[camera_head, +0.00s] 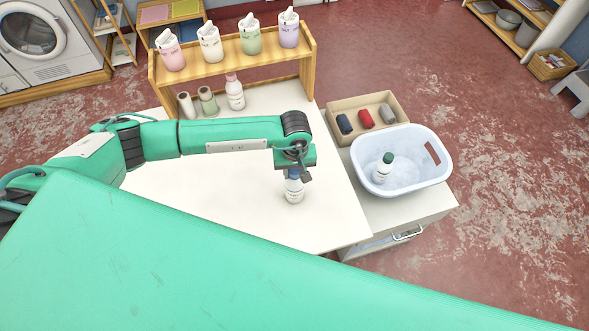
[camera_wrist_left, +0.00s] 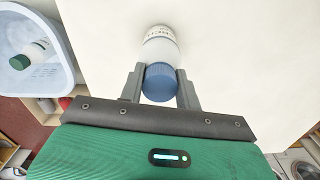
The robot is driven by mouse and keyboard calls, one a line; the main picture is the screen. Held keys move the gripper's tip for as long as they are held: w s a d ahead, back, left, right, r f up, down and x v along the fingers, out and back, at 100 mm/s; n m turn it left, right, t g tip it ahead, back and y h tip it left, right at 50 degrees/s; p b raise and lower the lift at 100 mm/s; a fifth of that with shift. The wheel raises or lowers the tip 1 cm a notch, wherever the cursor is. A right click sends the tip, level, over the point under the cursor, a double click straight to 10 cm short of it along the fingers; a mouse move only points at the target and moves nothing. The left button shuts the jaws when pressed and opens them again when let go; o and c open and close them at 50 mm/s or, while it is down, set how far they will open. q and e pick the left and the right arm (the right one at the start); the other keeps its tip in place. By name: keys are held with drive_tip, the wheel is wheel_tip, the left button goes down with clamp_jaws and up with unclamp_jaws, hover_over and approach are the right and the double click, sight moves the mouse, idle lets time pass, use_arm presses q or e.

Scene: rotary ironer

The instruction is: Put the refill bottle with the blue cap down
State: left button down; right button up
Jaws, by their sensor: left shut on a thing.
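The refill bottle with the blue cap (camera_head: 294,191) is upright at the white table (camera_head: 225,215), towards its right side. It also shows in the left wrist view (camera_wrist_left: 160,50), with its blue cap (camera_wrist_left: 160,82) between the two grey fingers. My left gripper (camera_head: 296,176) is above the bottle and shut on its cap. I cannot tell whether the bottle's base touches the table. My right gripper does not show in either view.
A pale blue basin (camera_head: 440,174) holding a green-capped bottle (camera_head: 384,167) stands to the right. A box (camera_head: 341,104) of rolled cloths lies behind it. A wooden shelf (camera_head: 240,53) with several pouches stands at the back. The tabletop around the held bottle is clear.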

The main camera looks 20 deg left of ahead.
use_arm(q)
drive_tip(key=shift+f, duration=0.15)
drive_tip(key=c, duration=1)
unclamp_jaws()
drive_tip(key=shift+o, duration=0.2)
drive_tip(key=shift+r, duration=0.4)
wheel_tip(320, 180, up, 12)
drive_tip(key=b, duration=0.5)
drive_tip(key=shift+f, duration=0.2)
